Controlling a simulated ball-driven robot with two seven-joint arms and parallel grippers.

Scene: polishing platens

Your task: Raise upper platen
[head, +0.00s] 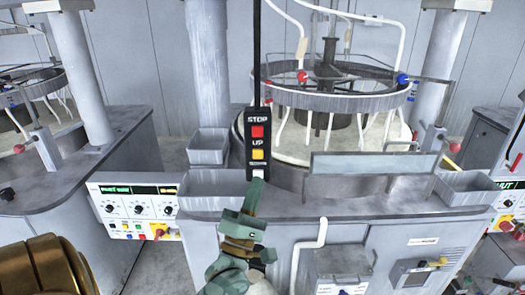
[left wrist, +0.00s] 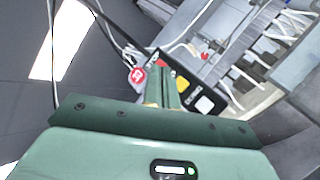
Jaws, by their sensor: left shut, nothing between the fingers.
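A black control pendant (head: 258,143) hangs on a black cable in front of the middle machine. It has a red STOP button, a yellow UP button and a white button lower down. My left gripper (head: 257,184) is shut and empty, its fingertips at the pendant's lower end by the white button, below the UP button. In the left wrist view the shut fingers (left wrist: 165,92) overlap the pendant (left wrist: 204,103); I cannot tell whether they touch it. The round upper platen assembly (head: 340,101) hangs above the pale lower platen (head: 385,152). My right gripper is not in view.
Grey bins (head: 208,147) and a clear-faced panel (head: 372,166) stand on the machine's front ledge. A control panel (head: 136,207) with knobs is at the left. A white bent pipe (head: 311,244) rises in front of the cabinet. Another machine stands at far left.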

